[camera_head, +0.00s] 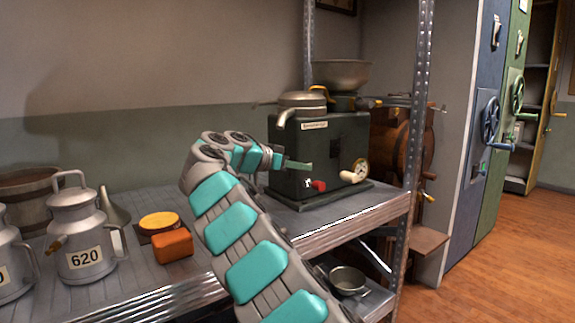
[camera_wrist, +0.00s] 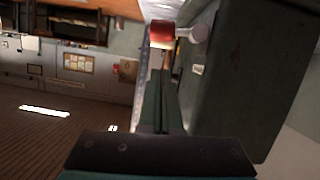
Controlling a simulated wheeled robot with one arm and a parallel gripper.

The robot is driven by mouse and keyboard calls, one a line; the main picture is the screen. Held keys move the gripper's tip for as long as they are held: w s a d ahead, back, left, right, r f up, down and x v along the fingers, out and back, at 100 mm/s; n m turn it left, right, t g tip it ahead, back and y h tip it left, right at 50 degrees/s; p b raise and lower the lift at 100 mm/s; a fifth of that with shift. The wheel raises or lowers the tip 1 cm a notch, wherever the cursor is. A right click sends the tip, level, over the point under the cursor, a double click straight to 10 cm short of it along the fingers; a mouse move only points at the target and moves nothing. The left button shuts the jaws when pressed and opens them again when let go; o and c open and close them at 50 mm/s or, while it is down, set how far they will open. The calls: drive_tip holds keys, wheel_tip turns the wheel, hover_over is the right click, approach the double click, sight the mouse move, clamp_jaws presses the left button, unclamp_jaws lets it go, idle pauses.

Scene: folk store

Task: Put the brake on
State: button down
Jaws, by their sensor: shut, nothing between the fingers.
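A dark green box-shaped machine (camera_head: 340,142) stands on the metal shelf. Low on its front are a red knob (camera_head: 318,185) and a cream handle (camera_head: 351,176); I cannot tell for certain which part is the brake. The wrist view shows the red knob (camera_wrist: 162,32) and a pale knob (camera_wrist: 199,33) beyond my fingertips. My gripper (camera_head: 308,166) is shut and empty, in front of the machine's left front and above and left of the red knob in the head view. In the wrist view my gripper (camera_wrist: 160,75) runs alongside the machine's dark face (camera_wrist: 232,85).
Milk cans (camera_head: 83,240), an orange block (camera_head: 172,245) and a round yellow-topped tin (camera_head: 160,222) stand on the shelf's left. A metal upright (camera_head: 416,110) rises right of the machine. A pan (camera_head: 348,279) sits on the lower shelf. Open floor lies at the right.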

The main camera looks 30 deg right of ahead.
sight(316, 187)
drive_tip(key=shift+s+d+f, duration=0.1)
drive_tip(key=shift+d+f, duration=0.45)
drive_tip(key=shift+f, duration=0.4)
drive_tip(key=shift+d+f, duration=0.5)
drive_tip(key=shift+f, duration=0.4)
drive_tip(key=shift+f+b, duration=0.1)
drive_tip(key=shift+b, duration=0.3)
drive_tip(key=shift+f+b, duration=0.15)
drive_tip(key=shift+b, duration=0.3)
drive_tip(key=shift+s+m+b, duration=0.1)
drive_tip(key=shift+m+b, duration=0.2)
drive_tip(key=shift+s+f+b, duration=0.1)
drive_tip(key=shift+b, duration=0.85)
drive_tip(key=shift+m+b, duration=0.3)
drive_tip(key=b, duration=0.2)
drive_tip(key=f+m+t+b, duration=0.1)
drive_tip(key=b, duration=0.1)
drive_tip(key=shift+s+f, duration=0.1)
drive_tip(key=shift+s, duration=0.15)
drive_tip(key=f+b, duration=0.1)
drive_tip(key=b, duration=0.2)
drive_tip(key=shift+s+f, duration=0.15)
drive_tip(key=shift+f+b, duration=0.2)
drive_tip(key=shift+b, duration=0.45)
